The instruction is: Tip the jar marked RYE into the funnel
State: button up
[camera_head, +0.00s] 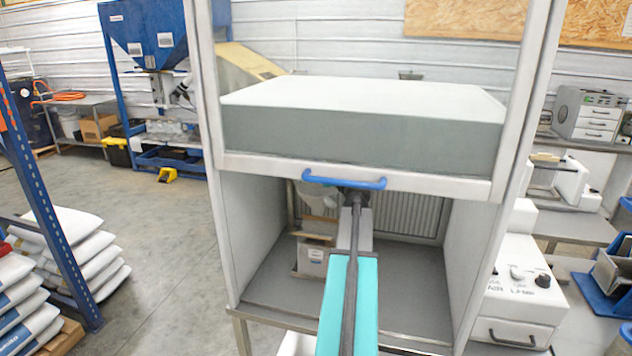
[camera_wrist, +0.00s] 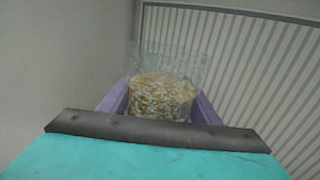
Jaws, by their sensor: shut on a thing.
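My gripper (camera_wrist: 161,97) is shut on a clear jar (camera_wrist: 168,64) in the wrist view. The jar is part filled with pale tan grain, with clear wall beyond it. Purple fingers stand on either side. No marking on the jar can be read, so I cannot tell if it says RYE. In the head view my arm reaches under the raised front panel into the cabinet, and the panel hides most of the gripper. A pale, see-through shape (camera_head: 318,194) shows just left of the arm's end; I cannot tell whether it is the jar or a funnel.
The cabinet's front panel (camera_head: 360,140) with a blue handle (camera_head: 344,182) hangs just above my arm. The cabinet floor (camera_head: 262,285) is otherwise largely clear. A ribbed wall (camera_wrist: 240,50) lies behind the jar.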

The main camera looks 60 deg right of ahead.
jog(key=shift+s, duration=0.1)
jog(key=shift+s+d, duration=0.1)
jog(key=shift+d, duration=0.1)
dwell(0.4)
jog(key=shift+s+d+r+n+b, duration=0.1)
jog(key=shift+s+r+n+b, duration=0.05)
jog(key=shift+n+b, duration=5.2)
jog(key=shift+s+d+r+n+b, duration=0.1)
jog(key=shift+n+b, duration=4.65)
jog(key=shift+n, duration=1.1)
